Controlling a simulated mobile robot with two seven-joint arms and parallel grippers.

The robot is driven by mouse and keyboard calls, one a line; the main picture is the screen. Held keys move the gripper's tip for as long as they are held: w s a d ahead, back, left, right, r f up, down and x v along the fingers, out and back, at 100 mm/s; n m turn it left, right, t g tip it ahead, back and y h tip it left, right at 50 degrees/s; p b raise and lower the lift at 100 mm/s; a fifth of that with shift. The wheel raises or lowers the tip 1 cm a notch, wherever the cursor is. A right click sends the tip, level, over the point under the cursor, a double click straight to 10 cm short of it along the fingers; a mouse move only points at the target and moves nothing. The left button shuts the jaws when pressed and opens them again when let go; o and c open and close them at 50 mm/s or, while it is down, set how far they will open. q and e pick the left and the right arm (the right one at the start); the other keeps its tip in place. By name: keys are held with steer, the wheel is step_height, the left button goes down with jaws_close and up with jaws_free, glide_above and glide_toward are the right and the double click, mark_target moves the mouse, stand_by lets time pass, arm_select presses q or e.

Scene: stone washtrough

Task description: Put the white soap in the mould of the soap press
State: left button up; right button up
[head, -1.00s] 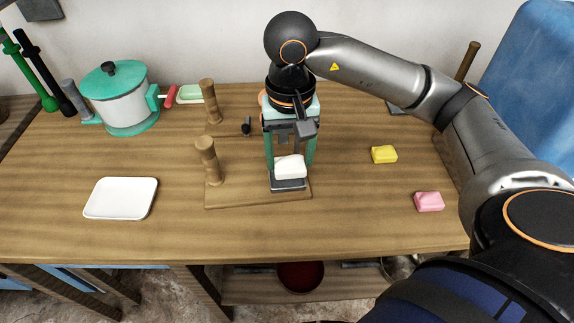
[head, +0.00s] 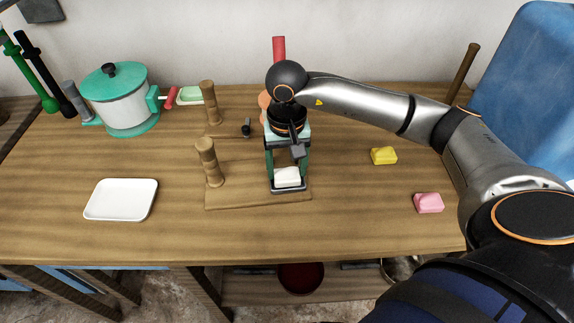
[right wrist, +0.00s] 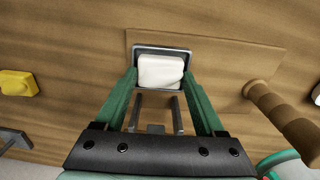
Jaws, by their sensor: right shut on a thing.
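The white soap (head: 287,177) is between the green fingers of my right gripper (head: 288,170), which is shut on it. The soap sits within the dark rim of the mould (head: 289,190). The right wrist view also shows the soap (right wrist: 161,71) inside the mould's rim (right wrist: 160,47), between the fingertips (right wrist: 160,78). Whether it rests on the mould's floor I cannot tell. The soap press, with its red-handled lever (head: 279,49), is largely hidden behind my gripper and arm. My left gripper is not in view.
Wooden posts (head: 209,165) stand just left of the press. A yellow soap (head: 384,155) and a pink soap (head: 429,203) lie to the right. A white tray (head: 121,200) lies at the left, with a teal-lidded pot (head: 120,100) behind it. The front of the bench is clear.

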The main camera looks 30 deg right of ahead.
mark_target(287, 174)
steer(key=shift+f, duration=0.2)
steer(key=o, duration=1.4)
steer(key=shift+c, duration=0.2)
steer(key=shift+r, duration=0.15)
steer(key=shift+r, duration=0.25)
step_height(287, 174, up, 12)
steer(key=shift+f, duration=0.15)
